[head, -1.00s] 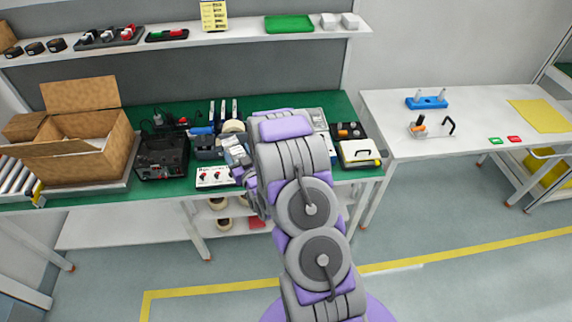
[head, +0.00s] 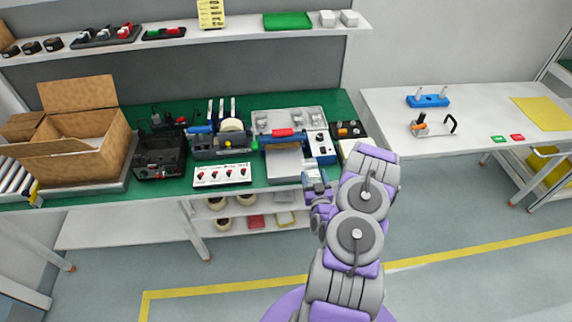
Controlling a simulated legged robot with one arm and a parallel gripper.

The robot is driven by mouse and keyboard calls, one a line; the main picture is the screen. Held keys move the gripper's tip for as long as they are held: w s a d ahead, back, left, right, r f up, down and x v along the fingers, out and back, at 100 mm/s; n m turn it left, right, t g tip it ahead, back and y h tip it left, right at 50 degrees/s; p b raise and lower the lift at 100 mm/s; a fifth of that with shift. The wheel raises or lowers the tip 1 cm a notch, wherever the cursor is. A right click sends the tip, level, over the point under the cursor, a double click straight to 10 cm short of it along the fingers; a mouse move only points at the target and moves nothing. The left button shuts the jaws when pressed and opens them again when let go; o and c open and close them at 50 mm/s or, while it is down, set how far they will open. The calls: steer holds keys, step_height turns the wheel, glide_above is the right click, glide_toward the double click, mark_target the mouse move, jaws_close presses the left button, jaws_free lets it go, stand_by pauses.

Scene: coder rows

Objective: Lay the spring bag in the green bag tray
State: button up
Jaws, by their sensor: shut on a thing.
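My gripper (head: 317,198) is in front of the bench, just left of my arm's links, and is shut on a small grey-blue bag (head: 313,178), which appears to be the spring bag. The bag stands up from the jaws near the bench's front edge; its contents are too small to make out. A flat green tray (head: 288,22) lies on the upper shelf, above and behind the bag and well apart from it; it looks like the green bag tray. I see nothing lying on it.
The green-topped bench (head: 255,180) holds a device with a red handle (head: 285,134), a white switch panel (head: 222,175) and an open cardboard box (head: 78,135). The white side table (head: 390,110) has free room.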

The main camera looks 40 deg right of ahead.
steer(key=b, duration=0.4)
glide_above(286, 167)
steer(key=shift+d+f, duration=0.1)
steer(key=shift+f, duration=0.65)
step_height(286, 167, down, 3)
steer(key=shift+f+b, duration=0.2)
steer(key=shift+b, duration=0.55)
steer(key=o, duration=1.1)
steer(key=shift+o, duration=0.2)
